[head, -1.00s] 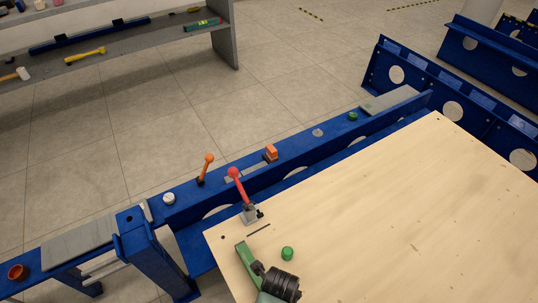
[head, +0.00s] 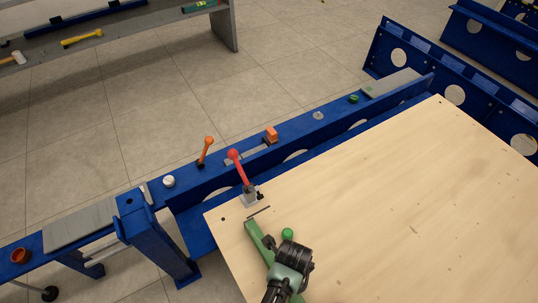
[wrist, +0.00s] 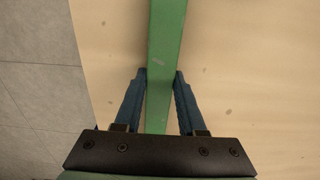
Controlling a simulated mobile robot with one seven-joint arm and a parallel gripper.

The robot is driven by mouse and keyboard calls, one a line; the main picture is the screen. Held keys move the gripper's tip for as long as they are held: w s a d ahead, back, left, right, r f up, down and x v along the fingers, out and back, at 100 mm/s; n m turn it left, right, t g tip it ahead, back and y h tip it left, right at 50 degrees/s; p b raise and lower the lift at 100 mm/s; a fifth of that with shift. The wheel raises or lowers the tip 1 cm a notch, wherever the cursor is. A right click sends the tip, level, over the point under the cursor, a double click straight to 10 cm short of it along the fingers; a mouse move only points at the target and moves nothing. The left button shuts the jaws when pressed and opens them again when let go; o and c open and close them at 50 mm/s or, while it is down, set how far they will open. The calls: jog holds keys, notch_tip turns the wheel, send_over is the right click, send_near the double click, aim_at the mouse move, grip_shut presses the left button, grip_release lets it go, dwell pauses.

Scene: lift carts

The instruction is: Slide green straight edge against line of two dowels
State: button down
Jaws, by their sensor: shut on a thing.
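The green straight edge (head: 257,238) lies along the left side of the pale wooden board in the head view. It also runs up the middle of the wrist view (wrist: 168,35). My gripper (wrist: 160,75) is shut on it, with one blue finger on each side. In the head view my arm covers the fingers and part of the straight edge. A green round-topped peg (head: 288,234), seemingly one dowel, stands on the board right of the straight edge, with a gap between them. I cannot make out a second dowel; my arm may hide it.
A red-handled clamp (head: 240,178) stands at the board's corner near a dark slot (head: 258,211). A blue rail (head: 320,130) carrying small items runs along the far side. The board (head: 390,200) is clear to the right.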

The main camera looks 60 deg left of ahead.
jog(key=shift+w+d+b, duration=0.1)
jog(key=shift+w+b, duration=0.25)
jog(key=shift+w, duration=0.85)
jog(key=shift+w, duration=0.15)
jog(key=shift+w+d+b, duration=0.1)
jog(key=shift+w+b, duration=0.3)
jog(key=shift+w, duration=0.55)
jog(key=shift+s+p, duration=0.1)
jog(key=shift+p, duration=0.2)
jog(key=shift+c, duration=2.1)
grip_release()
notch_tip(320, 180, up, 13)
jog(key=p, duration=0.4)
